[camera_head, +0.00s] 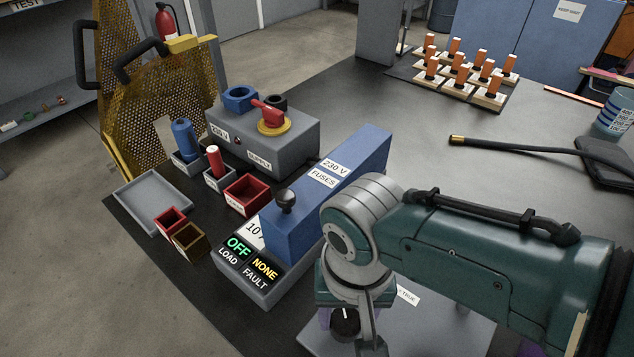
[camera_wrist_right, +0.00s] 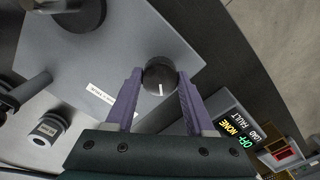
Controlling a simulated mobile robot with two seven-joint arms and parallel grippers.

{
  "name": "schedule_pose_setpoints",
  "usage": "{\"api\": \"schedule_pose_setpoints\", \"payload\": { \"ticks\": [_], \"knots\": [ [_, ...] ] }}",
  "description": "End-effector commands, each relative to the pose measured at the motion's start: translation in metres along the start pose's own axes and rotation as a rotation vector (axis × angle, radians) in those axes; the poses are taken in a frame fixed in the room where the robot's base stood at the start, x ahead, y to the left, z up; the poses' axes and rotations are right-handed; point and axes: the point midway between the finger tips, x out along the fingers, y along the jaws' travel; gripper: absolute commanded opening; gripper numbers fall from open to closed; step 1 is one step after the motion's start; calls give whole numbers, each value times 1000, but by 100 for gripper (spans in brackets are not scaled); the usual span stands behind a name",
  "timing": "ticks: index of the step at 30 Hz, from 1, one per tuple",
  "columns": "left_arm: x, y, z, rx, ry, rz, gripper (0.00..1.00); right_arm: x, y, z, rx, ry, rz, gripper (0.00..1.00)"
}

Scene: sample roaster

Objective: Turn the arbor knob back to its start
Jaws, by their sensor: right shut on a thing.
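The arbor knob (camera_wrist_right: 160,78) is a round black knob with a white pointer line, on a grey plate (camera_wrist_right: 110,45). In the right wrist view its line points toward the bottom of the picture, toward my wrist. My right gripper (camera_wrist_right: 159,76) has its two purple fingers on either side of the knob and is shut on it. In the head view the knob (camera_head: 345,322) shows low in the middle, partly hidden by my right wrist and fingers. My left gripper is not in view.
A fuse box with a blue cover (camera_head: 350,165) stands beside my right arm; its display (camera_head: 247,260) reads OFF load, NONE fault. A grey supply box (camera_head: 285,145) with a red-yellow switch, small bins and a tray (camera_head: 150,213) lie left. Orange-topped pieces (camera_head: 458,75) stand at the back.

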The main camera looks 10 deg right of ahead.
Motion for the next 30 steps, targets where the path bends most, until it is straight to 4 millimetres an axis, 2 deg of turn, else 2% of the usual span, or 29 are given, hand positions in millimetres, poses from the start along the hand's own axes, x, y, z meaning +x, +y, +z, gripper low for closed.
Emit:
{"api": "schedule_pose_setpoints", "payload": {
  "ticks": [30],
  "knots": [
    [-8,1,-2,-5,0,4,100,0,0,0,-966,0,0,0]
  ]
}}
